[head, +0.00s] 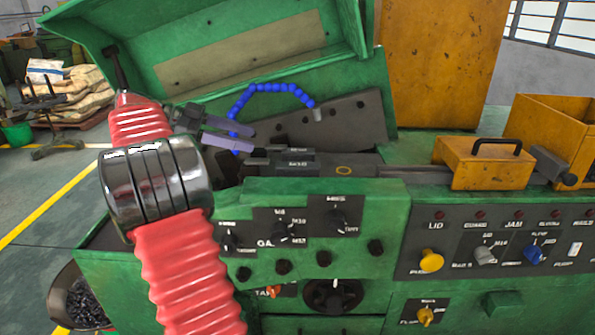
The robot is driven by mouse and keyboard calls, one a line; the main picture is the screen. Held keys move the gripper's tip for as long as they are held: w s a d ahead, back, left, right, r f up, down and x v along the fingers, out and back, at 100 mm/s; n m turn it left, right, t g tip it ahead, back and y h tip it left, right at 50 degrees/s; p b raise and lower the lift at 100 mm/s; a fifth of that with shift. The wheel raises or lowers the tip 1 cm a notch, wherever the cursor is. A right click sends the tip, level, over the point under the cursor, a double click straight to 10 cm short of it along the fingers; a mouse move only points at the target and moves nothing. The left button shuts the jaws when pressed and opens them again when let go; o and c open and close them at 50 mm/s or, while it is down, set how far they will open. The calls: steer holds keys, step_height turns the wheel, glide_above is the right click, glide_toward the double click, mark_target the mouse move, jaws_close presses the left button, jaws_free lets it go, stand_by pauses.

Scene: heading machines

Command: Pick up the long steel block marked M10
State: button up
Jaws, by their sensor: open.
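A long dark steel block (325,168) lies in the machine bed in the middle of the head view. Small pale lettering on its left part looks like M10, though it is hard to read. My gripper (252,139) is to the upper left of the block, with its fingers pointing right. Its two fingers are apart, with nothing between them. The fingertips appear clear of the block's left end, but the exact distance cannot be told.
A green hood (240,55) stands open above the bed. A blue segmented hose (270,88) arches behind my gripper. A yellow box with a handle (484,165) sits to the right. The control panel (490,240) with knobs fronts the machine.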

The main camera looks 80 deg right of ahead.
mark_target(295, 164)
steer(key=shift+s+a+f+y, duration=0.3)
steer(key=shift+a+f+y, duration=0.15)
steer(key=shift+y, duration=0.2)
steer(key=shift+s+a+f+y, duration=0.3)
steer(key=shift+f+y, duration=0.25)
steer(key=shift+y, duration=0.1)
steer(key=shift+s, duration=0.1)
steer(key=x, duration=0.8)
steer(key=shift+s+d+r, duration=0.1)
steer(key=shift+s, duration=0.15)
steer(key=shift+d+x, duration=0.15)
steer(key=shift+x, duration=1.15)
steer(key=shift+d+x, duration=0.1)
steer(key=shift+x, duration=1.2)
steer(key=shift+r, duration=0.2)
steer(key=shift+c, duration=0.3)
